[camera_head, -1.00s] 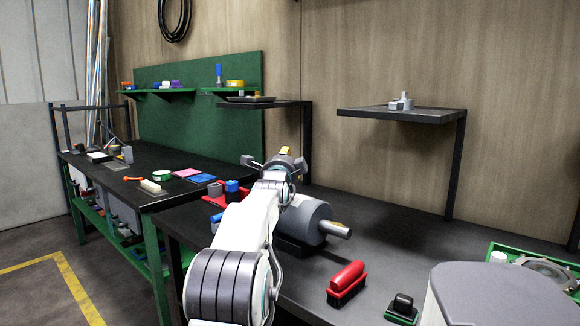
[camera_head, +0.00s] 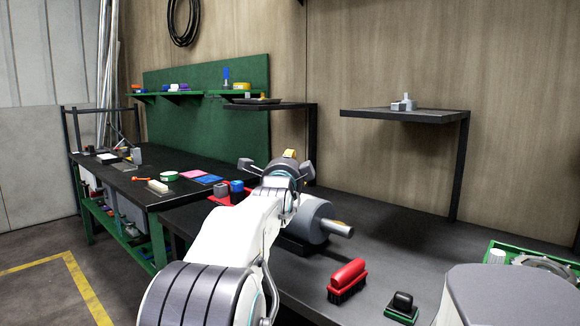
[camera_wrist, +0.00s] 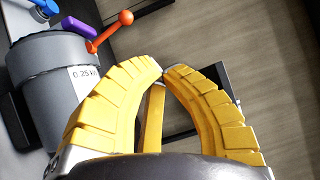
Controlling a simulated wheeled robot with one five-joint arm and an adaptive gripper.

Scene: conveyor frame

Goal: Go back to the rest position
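My gripper (camera_head: 290,155) is raised over the black workbench (camera_head: 410,250), at the end of my white arm in the head view. In the wrist view its yellow fingers (camera_wrist: 163,69) curve together and their tips meet or nearly meet. I see no object held between them; a yellow strip behind them looks like a third finger. A grey motor (camera_head: 312,222) with a short shaft lies on the bench, partly hidden behind my arm. It also shows in the wrist view (camera_wrist: 60,75), to the left of the fingers and apart from them.
A red brush (camera_head: 347,277) and a black-handled stamp-like item (camera_head: 402,305) stand on the bench. A grey shelf (camera_head: 405,114) holds a small grey part. A second bench (camera_head: 130,187) with tools stands left. An orange lever (camera_wrist: 110,32) shows in the wrist view.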

